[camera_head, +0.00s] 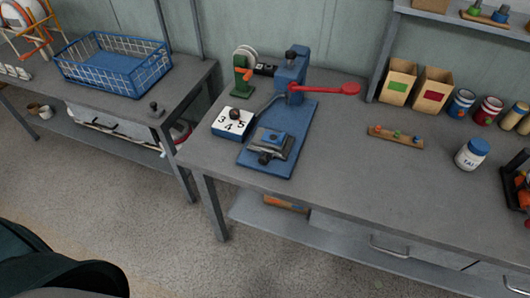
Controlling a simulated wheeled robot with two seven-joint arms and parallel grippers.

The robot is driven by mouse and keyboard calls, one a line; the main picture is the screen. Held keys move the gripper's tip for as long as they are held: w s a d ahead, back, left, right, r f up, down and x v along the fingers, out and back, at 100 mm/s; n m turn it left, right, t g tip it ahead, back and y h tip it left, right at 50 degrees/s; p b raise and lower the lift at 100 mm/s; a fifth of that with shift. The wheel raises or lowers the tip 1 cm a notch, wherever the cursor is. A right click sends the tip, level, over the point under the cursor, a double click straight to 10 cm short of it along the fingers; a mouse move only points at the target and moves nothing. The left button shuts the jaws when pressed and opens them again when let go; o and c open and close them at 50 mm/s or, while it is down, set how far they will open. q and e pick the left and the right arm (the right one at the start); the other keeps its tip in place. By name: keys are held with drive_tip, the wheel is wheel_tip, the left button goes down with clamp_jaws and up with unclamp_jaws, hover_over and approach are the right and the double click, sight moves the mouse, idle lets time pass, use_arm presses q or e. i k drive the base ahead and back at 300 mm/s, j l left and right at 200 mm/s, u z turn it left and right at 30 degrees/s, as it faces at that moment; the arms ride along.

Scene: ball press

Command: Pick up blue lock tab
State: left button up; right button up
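A blue press (292,72) with a red lever (325,88) stands on the right-hand workbench. On its blue base plate (300,122) sits a dark metal block (281,151) with a small blue piece (273,137) on top. This piece may be the blue lock tab, but it is too small to be sure. A dark knob (264,158) is at the block's front. Neither gripper shows, and nothing is seen holding the block.
A blue wire basket (113,65) stands on the left bench. A wooden strip with pegs (396,137), a white jar (471,154) and two cardboard bins (431,90) are to the right. The bench's middle is clear.

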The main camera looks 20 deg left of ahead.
sight(271, 137)
drive_tip(key=z, duration=0.45)
drive_tip(key=k+j+z, duration=0.1)
drive_tip(key=j+z, duration=0.4)
drive_tip(key=k+j+z, duration=0.1)
drive_tip(key=j+z, duration=0.2)
drive_tip(key=z, duration=0.2)
drive_tip(key=k+j+z, duration=0.1)
drive_tip(key=k+j, duration=0.15)
drive_tip(key=j, duration=0.2)
drive_tip(key=k+j+z, duration=0.1)
drive_tip(key=k+j, duration=0.15)
drive_tip(key=j, duration=0.15)
drive_tip(key=k+j, duration=0.3)
drive_tip(key=j+z, duration=0.05)
drive_tip(key=j, duration=0.05)
